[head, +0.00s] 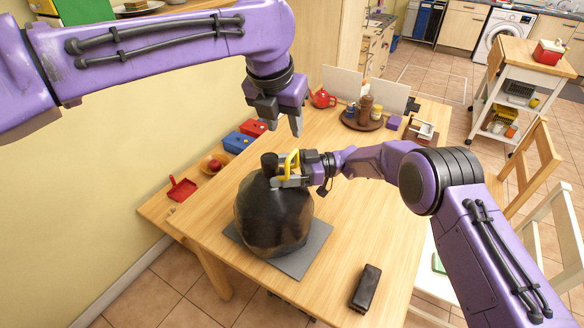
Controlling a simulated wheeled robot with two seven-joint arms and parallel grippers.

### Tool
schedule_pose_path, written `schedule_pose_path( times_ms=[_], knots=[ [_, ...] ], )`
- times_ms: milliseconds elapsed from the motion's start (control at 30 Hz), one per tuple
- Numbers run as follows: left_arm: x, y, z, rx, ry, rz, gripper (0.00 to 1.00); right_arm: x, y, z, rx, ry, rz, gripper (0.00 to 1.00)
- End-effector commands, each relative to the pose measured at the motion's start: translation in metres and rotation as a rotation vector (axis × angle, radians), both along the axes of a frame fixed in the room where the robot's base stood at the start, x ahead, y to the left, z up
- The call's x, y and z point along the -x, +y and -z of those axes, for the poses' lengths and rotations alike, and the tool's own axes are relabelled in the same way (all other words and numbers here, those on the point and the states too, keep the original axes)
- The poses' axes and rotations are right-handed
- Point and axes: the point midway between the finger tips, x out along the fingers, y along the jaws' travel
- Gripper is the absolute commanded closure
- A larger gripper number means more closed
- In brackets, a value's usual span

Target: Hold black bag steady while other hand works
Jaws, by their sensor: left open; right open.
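The black bag (272,218) stands upright and bulging on a grey mat (312,250) on the wooden table. Its dark neck (269,163) sticks up at the top. A yellow loop-shaped thing (291,160) is at the neck, beside my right gripper; I cannot tell whether it is attached to the bag. My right gripper (277,181) is open and reaches in from the right, its fingers at the base of the neck. Contact is unclear. My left gripper (284,128) is open and empty, pointing down above and behind the bag, apart from it.
A black oblong object (366,288) lies at the table's front right. A round tray (362,121) with jars and a red teapot (322,98) stand at the back. Blue (237,142) and red (253,127) boxes are at the left wall.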

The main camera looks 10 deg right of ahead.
Motion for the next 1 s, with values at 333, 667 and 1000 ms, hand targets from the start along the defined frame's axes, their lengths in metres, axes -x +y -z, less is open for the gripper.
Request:
schedule_pose_path(
  times_ms=[333, 667, 1000],
  knots=[
    [0.0000, 0.0002, 0.0000, 0.000, 0.000, -0.001, 0.57, 0.0000, 0.0007, -0.0002, 0.000, 0.000, -0.001, 0.70],
    [0.0000, 0.0001, 0.0001, 0.000, 0.000, -0.001, 0.57, 0.0000, 0.0004, 0.0001, 0.000, 0.000, 0.000, 1.00],
    [0.0001, -0.0001, 0.0002, 0.000, 0.000, 0.000, 0.57, 0.0001, 0.0001, 0.0001, 0.000, 0.000, 0.000, 0.21]
  ],
)
